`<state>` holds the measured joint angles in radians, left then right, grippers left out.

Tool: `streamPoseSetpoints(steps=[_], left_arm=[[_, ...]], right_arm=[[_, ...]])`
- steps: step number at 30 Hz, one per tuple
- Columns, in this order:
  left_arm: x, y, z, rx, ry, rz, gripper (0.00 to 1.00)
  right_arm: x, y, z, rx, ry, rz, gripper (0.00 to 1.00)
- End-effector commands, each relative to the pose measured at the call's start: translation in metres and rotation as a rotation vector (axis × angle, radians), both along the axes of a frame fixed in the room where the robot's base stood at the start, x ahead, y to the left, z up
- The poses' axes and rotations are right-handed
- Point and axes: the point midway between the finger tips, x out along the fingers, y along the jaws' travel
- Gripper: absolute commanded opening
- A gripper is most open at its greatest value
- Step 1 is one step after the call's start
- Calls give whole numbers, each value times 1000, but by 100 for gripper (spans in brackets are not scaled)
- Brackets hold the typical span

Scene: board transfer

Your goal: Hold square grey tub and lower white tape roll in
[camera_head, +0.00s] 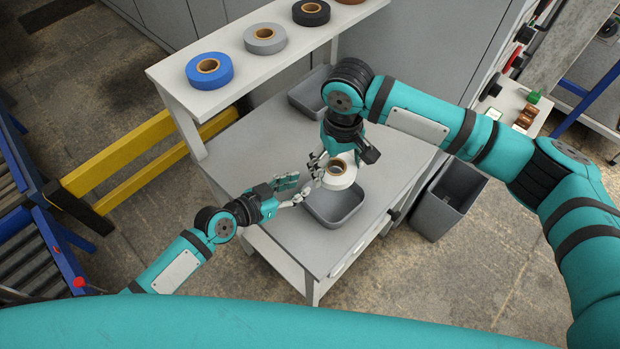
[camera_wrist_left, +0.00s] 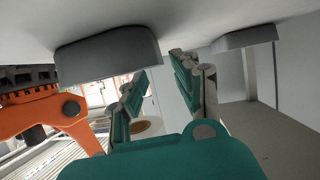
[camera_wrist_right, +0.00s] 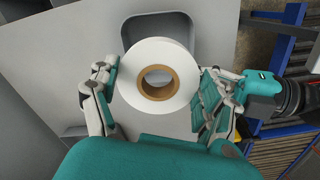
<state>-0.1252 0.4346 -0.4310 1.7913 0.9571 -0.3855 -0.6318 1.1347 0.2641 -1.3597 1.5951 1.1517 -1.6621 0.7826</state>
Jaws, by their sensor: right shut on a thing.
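The square grey tub (camera_head: 333,218) stands on the grey bench below the white tape roll (camera_head: 348,181). My right gripper (camera_head: 336,166) is shut on the roll and holds it above the tub's far part. In the right wrist view the roll (camera_wrist_right: 158,54) lies flat between the fingers, its brown core facing the camera, and hides part of the tub (camera_wrist_right: 160,25). My left gripper (camera_head: 296,191) is open beside the tub's left side, with its fingers apart (camera_wrist_left: 163,90) and no tub wall clearly between them. In the left wrist view the nearer tub (camera_wrist_left: 108,52) hangs inverted.
A second grey tub (camera_head: 306,98) stands at the bench's back. The raised shelf (camera_head: 180,72) bears blue (camera_head: 209,70), grey (camera_head: 265,38) and black (camera_head: 311,12) tape rolls. A grey bin (camera_head: 437,212) stands right of the bench. A yellow rail (camera_head: 125,150) is at left.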

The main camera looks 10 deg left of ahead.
Motion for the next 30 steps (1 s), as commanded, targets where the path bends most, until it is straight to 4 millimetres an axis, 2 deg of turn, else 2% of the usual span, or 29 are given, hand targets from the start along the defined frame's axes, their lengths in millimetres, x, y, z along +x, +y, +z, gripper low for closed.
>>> streamPoseSetpoints(steps=[3, 9, 14, 23, 30], left_arm=[[18, -15, -8, -3, -1, 2, 30], [37, -32, -20, -1, 0, 1, 30], [45, -39, -24, 0, 0, 1, 30], [46, -40, -25, 0, 0, 0, 30], [46, -40, -25, 0, 0, 0, 1]], right_arm=[[0, 0, 0, 0, 0, 0, 45], [0, 0, 0, 0, 0, 0, 45], [0, 0, 0, 0, -1, 0, 45], [0, 0, 0, 0, 0, 0, 45], [0, 0, 0, 0, 0, 0, 45]])
